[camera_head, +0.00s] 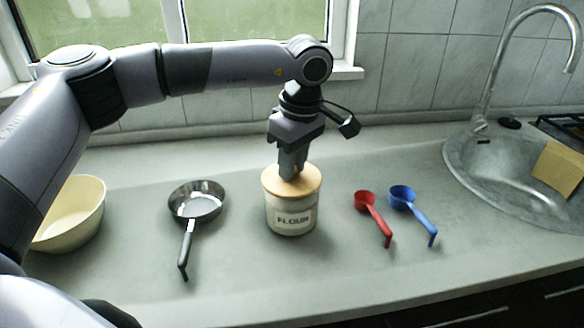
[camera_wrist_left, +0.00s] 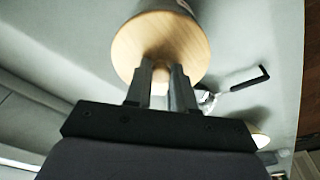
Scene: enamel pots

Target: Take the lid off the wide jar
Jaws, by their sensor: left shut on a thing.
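The wide jar (camera_head: 291,219) is a pale jar labelled FLOUR, upright in the middle of the counter. Its round wooden lid (camera_head: 309,182) sits on top of the jar, with no clear gap between them in the head view. My left gripper (camera_head: 290,177) points down onto the lid's centre and is shut on the lid, at a knob that its fingers mostly hide. In the left wrist view the fingertips of the left gripper (camera_wrist_left: 161,72) meet the middle of the lid (camera_wrist_left: 140,42). My right gripper is not in view.
A small pan (camera_head: 198,203) lies left of the jar, and a cream bowl (camera_head: 79,215) stands at the far left. A red scoop (camera_head: 372,214) and a blue scoop (camera_head: 411,208) lie to the right. A sink (camera_head: 500,175) with a tap (camera_head: 490,85) is at the right.

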